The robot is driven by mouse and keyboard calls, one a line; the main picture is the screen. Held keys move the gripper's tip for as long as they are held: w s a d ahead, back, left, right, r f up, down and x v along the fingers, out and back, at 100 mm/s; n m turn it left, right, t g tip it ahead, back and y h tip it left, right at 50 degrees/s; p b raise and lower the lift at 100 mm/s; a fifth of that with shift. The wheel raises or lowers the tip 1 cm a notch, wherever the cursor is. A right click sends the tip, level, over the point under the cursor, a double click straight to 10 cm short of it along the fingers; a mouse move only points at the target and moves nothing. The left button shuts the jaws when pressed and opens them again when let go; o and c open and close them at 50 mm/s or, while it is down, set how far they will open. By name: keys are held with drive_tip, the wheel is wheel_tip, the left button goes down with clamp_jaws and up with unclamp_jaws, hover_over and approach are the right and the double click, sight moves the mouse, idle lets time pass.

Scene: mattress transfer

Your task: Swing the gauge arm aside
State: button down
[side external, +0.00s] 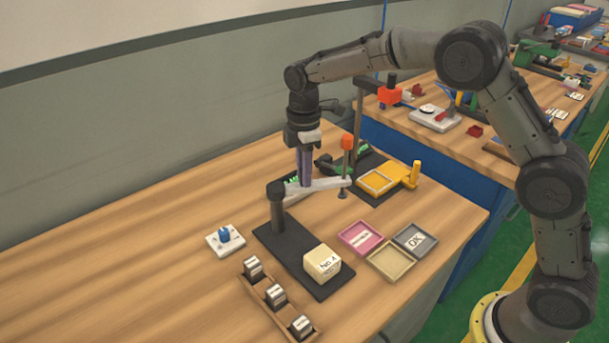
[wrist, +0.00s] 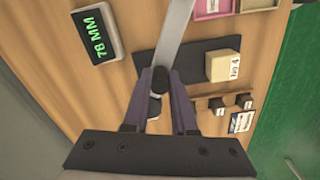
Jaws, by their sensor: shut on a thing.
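The gauge arm (side external: 327,184) is a pale grey bar on a black post (side external: 277,210). It reaches right from the post and carries an upright plunger with an orange top (side external: 347,142) at its free end. My gripper (side external: 305,184), with purple fingers, points down and is shut on the bar between post and plunger. In the wrist view my gripper (wrist: 167,74) has a finger on either side of a dark round cap, with the pale bar (wrist: 178,35) running up from there. A cream block marked No.4 (side external: 322,262) sits on the black base plate (side external: 266,238).
Pink (side external: 360,237), grey OK (side external: 415,238) and beige (side external: 391,261) trays lie to the right. A rack of several stamps (side external: 254,290) is in front, a blue button box (side external: 225,239) to the left. A green-digit display (wrist: 95,34) and yellow fixture (side external: 390,178) stand nearby.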

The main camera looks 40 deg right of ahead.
drive_tip(key=shift+w+d+r+n, duration=0.1)
drive_tip(key=shift+w+d+n, duration=0.1)
drive_tip(key=shift+w+n, duration=0.4)
drive_tip(key=shift+s, duration=0.1)
drive_tip(key=c, duration=0.7)
unclamp_jaws()
drive_tip(key=shift+c, duration=0.2)
wheel_tip(320, 180, up, 14)
